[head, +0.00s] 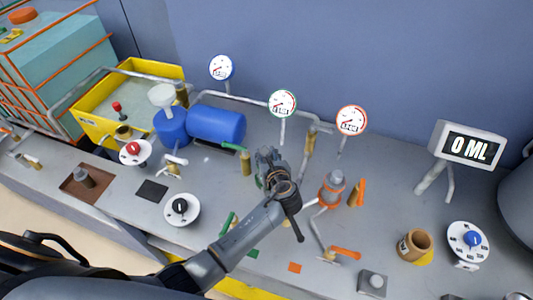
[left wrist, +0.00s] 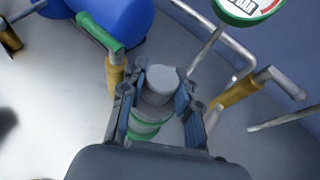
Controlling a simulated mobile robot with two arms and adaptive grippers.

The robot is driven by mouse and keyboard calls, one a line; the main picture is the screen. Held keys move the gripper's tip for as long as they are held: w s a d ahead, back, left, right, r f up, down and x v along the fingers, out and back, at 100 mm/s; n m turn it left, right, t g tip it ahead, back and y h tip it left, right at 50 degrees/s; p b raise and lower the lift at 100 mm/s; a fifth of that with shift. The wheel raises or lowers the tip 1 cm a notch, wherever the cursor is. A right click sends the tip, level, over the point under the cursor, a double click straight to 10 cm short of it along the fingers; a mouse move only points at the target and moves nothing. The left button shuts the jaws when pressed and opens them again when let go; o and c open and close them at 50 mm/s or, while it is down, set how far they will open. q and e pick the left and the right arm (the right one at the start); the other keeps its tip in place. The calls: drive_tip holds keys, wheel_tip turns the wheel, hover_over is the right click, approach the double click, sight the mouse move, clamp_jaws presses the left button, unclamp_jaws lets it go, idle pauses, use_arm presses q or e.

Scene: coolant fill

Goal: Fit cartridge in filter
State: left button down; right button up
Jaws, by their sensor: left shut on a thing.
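My left gripper (head: 268,158) reaches in over the middle of the bench and is shut on a grey stepped cylinder. In the left wrist view the gripper (left wrist: 157,105) has a finger on each side of this grey cylinder (left wrist: 161,80). A part with green rings (left wrist: 150,128) shows right below it between the fingers. I cannot tell whether the two are joined or whether the cylinder sits inside. In the head view the arm and gripper hide most of that spot. An orange-banded filter-like housing (head: 332,190) with a grey top stands to the right. My right gripper is not in view.
Gauges on posts stand behind: blue (head: 221,67), green (head: 282,103), orange (head: 351,120). A green-handled valve (head: 245,160) and a blue tank (head: 216,125) are left of the gripper. An orange-handled valve (head: 355,193) is at right.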

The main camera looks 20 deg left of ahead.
use_arm(q)
drive_tip(key=shift+f, duration=0.4)
drive_tip(key=c, duration=0.9)
unclamp_jaws()
drive_tip(key=v, duration=1.2)
drive_tip(key=shift+d, duration=0.1)
